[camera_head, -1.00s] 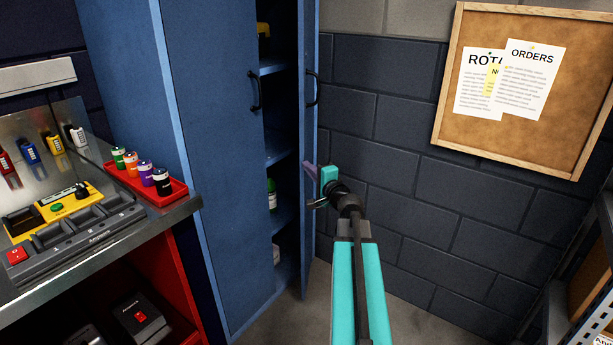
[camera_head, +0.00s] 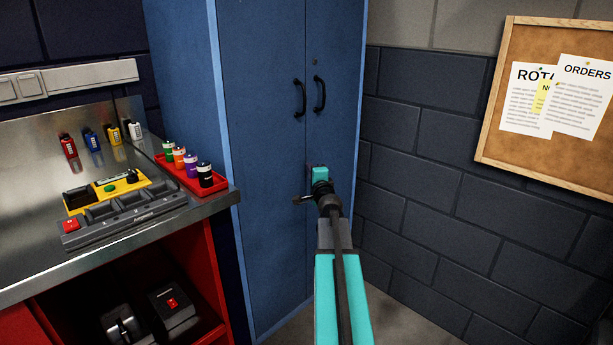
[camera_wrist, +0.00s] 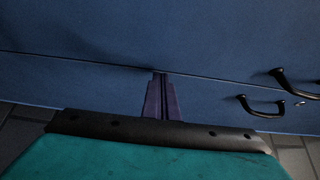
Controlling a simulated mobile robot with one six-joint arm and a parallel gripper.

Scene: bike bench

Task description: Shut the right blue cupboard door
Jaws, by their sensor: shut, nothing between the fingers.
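The blue cupboard (camera_head: 225,130) stands against the wall in the head view. Its right door (camera_head: 335,120) now lies in line with the left door (camera_head: 268,150), with only a thin seam between them. Each door has a black handle; the right door's handle (camera_head: 320,94) is beside the left one (camera_head: 300,97). My gripper (camera_head: 316,168) is in front of the right door near the seam, below the handles. In the wrist view its purple fingers (camera_wrist: 161,97) are together and empty, at the door surface (camera_wrist: 215,95). Whether they touch it I cannot tell.
A workbench (camera_head: 120,245) with a red tray of small bottles (camera_head: 178,178) and a tool organiser (camera_head: 125,215) stands to the left. A cork board (camera_head: 520,125) hangs on the brick wall at right. Floor shows right of the cupboard.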

